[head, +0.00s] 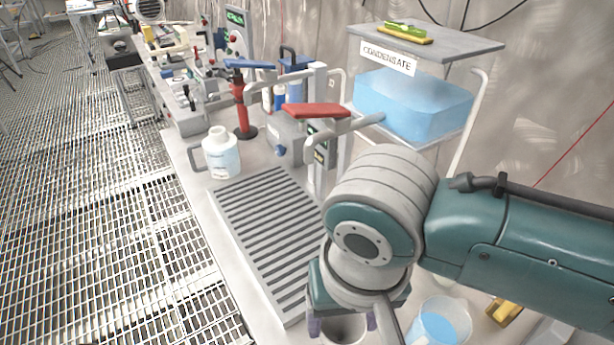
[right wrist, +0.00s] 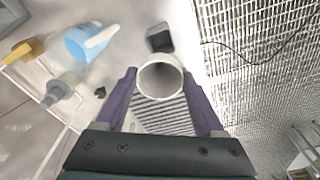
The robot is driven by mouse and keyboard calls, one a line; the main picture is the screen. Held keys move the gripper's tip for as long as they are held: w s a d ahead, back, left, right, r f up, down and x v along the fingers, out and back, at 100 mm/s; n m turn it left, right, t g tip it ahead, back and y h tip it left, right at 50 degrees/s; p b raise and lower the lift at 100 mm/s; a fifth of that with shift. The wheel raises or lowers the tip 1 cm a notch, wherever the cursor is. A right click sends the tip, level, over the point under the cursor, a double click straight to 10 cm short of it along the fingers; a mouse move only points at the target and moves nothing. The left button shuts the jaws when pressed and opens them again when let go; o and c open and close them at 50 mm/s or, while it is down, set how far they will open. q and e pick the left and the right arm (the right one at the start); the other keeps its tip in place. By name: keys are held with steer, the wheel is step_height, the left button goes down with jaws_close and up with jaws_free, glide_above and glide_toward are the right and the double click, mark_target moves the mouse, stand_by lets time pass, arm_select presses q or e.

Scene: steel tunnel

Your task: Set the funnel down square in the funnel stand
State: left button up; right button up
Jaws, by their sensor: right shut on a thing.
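My right gripper (right wrist: 160,82) is shut on the funnel (right wrist: 160,62), whose round pale rim and grey inside show between the two purple fingers. The funnel's rim faces the wrist camera, and its lower part is hidden. In the head view my right gripper (head: 342,326) is at the bottom edge, with the funnel (head: 345,338) partly cut off between its fingers. A small dark square piece (right wrist: 159,38) lies just beyond the funnel in the right wrist view; it may be the funnel stand, but I cannot tell for sure. My left gripper is not in view.
A jug of blue liquid (head: 440,322) stands right of the gripper, near a yellow object (head: 503,310). A slatted drain grate (head: 265,230) covers the bench behind the gripper. A white bottle (head: 220,155) and the condensate tank (head: 412,105) stand farther back. Grating floor (head: 110,240) lies left.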

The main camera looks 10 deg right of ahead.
steer(key=shift+s+f, duration=0.2)
steer(key=shift+f, duration=0.35)
steer(key=shift+f+b, duration=0.55)
steer(key=shift+b, duration=0.3)
step_height(320, 180, down, 2)
steer(key=b, duration=0.3)
steer(key=shift+f, duration=0.2)
steer(key=shift+r, duration=0.1)
steer(key=shift+p, duration=0.35)
